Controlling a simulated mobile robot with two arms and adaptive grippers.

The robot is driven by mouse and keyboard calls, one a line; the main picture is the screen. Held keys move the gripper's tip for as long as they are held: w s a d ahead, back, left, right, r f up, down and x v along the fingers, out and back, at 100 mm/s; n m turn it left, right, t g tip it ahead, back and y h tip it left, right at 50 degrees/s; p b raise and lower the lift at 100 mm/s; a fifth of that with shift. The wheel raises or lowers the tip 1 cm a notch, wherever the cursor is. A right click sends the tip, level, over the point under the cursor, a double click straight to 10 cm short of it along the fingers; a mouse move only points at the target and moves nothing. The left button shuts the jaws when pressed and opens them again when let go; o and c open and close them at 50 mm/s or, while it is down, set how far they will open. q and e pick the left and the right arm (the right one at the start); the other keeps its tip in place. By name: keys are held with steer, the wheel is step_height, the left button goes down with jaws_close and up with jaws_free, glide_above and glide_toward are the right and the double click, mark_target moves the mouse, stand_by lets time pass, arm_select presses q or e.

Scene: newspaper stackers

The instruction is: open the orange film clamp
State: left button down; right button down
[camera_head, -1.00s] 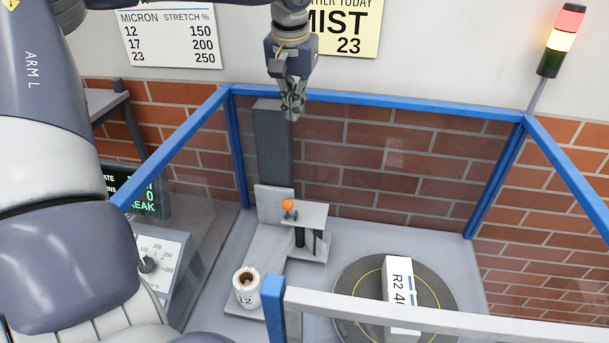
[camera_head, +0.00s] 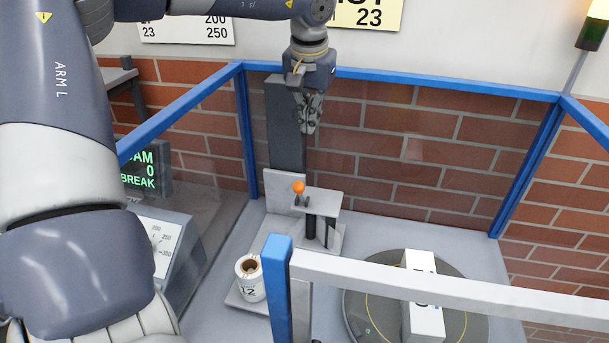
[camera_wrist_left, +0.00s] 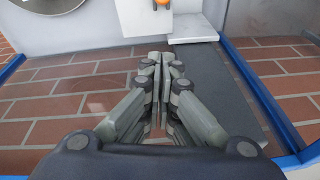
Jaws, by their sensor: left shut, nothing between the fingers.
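The orange film clamp (camera_head: 299,187) is a small orange knob on a dark stem. It stands at the left end of a small grey shelf on a post in the head view. In the left wrist view the orange part (camera_wrist_left: 161,3) shows at the top edge, partly cut off. My left gripper (camera_head: 308,130) points down above the clamp, in front of the grey column, and is apart from it. Its fingers are together and empty, as the left wrist view (camera_wrist_left: 160,60) also shows. The right gripper is not in view.
A blue frame with clear panels (camera_head: 440,88) surrounds the machine, with a grey front rail (camera_head: 450,287). A white film roll (camera_head: 251,283) stands on a plate at the left. A white box (camera_head: 422,300) stands on the dark turntable (camera_head: 468,310). A control panel (camera_head: 165,250) is at the left.

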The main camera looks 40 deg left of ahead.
mark_target(300, 193)
arm_select(q)
steer(key=shift+w+f, duration=0.1)
stand_by(0.3)
step_height(300, 193, down, 12)
steer(key=s+p, duration=0.1)
steer(key=p, duration=0.2)
steer(key=shift+s+a+r+p, duration=0.15)
steer(key=shift+s+r+p, duration=0.05)
steer(key=shift+p, duration=0.15)
